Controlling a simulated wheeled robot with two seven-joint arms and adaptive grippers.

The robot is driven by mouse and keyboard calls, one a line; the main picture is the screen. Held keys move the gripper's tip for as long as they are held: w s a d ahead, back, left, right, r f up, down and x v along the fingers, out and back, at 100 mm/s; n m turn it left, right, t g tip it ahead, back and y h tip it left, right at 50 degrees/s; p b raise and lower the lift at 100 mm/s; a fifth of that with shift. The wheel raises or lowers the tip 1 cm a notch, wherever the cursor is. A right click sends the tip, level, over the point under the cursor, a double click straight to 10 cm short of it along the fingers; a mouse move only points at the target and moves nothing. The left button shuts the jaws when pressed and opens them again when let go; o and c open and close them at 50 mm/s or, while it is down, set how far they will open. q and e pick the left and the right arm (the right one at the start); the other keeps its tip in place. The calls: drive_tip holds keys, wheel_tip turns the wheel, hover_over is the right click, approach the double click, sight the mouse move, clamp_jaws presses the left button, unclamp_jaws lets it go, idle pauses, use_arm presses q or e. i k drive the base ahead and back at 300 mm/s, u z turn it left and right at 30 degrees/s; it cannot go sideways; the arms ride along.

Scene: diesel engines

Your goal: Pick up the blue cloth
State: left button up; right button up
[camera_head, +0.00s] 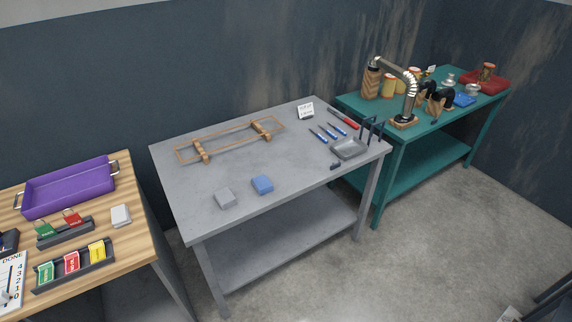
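A small blue folded pad (262,185), which looks like the blue cloth, lies flat near the front edge of the grey metal table (210,225). A similar grey pad (225,198) lies just to its left, a small gap apart. Another small blue item (464,100) lies on the teal table at the right; I cannot tell what it is. Neither of my grippers shows in the head view. Nothing touches or covers the blue pad.
A wooden frame (230,138) lies at the back of the grey table. Blue-handled tools (328,132) and a grey tray (349,149) are at its right. A wooden table (140,250) stands left, and a crowded teal table (388,142) right. The grey table's middle is clear.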

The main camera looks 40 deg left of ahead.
sight(263, 185)
drive_tip(key=i, duration=1.85)
drive_tip(key=u, duration=3.25)
